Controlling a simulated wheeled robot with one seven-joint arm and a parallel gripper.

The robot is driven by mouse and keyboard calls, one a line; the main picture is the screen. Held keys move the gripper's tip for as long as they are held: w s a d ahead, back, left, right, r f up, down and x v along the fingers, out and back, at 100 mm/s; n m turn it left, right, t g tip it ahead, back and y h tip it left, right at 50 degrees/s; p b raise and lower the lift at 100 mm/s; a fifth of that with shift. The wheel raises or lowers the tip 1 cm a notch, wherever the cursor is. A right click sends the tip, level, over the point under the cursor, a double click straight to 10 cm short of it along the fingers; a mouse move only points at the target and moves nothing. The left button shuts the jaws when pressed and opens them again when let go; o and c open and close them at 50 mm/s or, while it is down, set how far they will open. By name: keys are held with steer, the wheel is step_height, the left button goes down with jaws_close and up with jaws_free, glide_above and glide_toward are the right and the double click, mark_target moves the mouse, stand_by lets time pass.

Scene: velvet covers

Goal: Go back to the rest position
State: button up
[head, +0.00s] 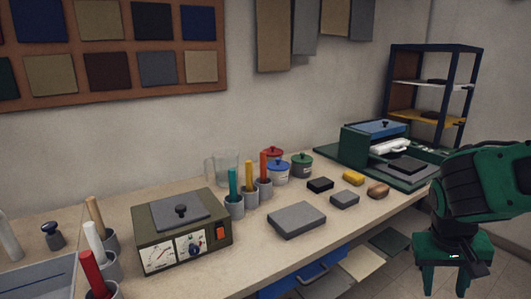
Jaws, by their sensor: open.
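My gripper (456,282) hangs at the right edge of the head view, beside the front edge of the workbench (345,225). Its two green fingers point down and stand apart. Nothing shows between them, so it is open and empty. My green forearm partly covers the bench's right end.
An olive box with dials (181,235), a grey block (297,219), small blocks, pots and colored rods in cups stand on the bench. A green press (372,152) and a shelf rack (432,85) are at the back right. Blue drawers (310,275) sit below.

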steer(key=s+d+r+m+g+y, duration=0.1)
steer(key=s+d+r+m+y, duration=0.1)
steer(key=s, duration=1)
steer(key=shift+s+r+m+y, duration=0.3)
steer(key=shift+s+r+y, duration=0.1)
steer(key=shift+y, duration=0.3)
